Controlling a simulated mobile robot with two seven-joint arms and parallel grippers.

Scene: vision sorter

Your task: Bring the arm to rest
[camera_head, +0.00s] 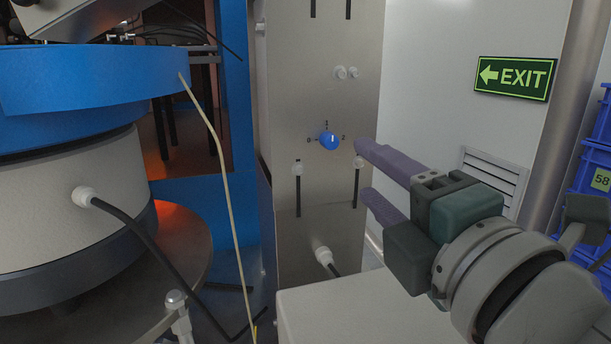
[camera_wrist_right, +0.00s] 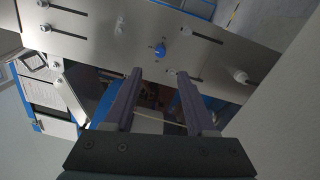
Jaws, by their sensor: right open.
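My right gripper (camera_head: 362,168) is in the right half of the head view, its two purple-grey fingers pointing left toward a steel panel (camera_head: 340,75). The jaws are open, with nothing between them. In the right wrist view the gripper (camera_wrist_right: 156,72) also shows two fingers apart and empty. The panel carries a blue knob (camera_head: 329,140) with markings around it. In the head view the knob is to the left of the upper fingertip; in the wrist view the knob (camera_wrist_right: 159,50) is beyond the fingertips, apart from them. My left gripper is not in view.
A large blue and white round machine (camera_head: 90,85) fills the left. A pale box-like surface (camera_head: 345,305) lies below the right gripper. Blue crates (camera_head: 593,165) stand at the far right, near a metal pipe (camera_head: 565,110). A green EXIT sign (camera_head: 515,78) hangs on the wall.

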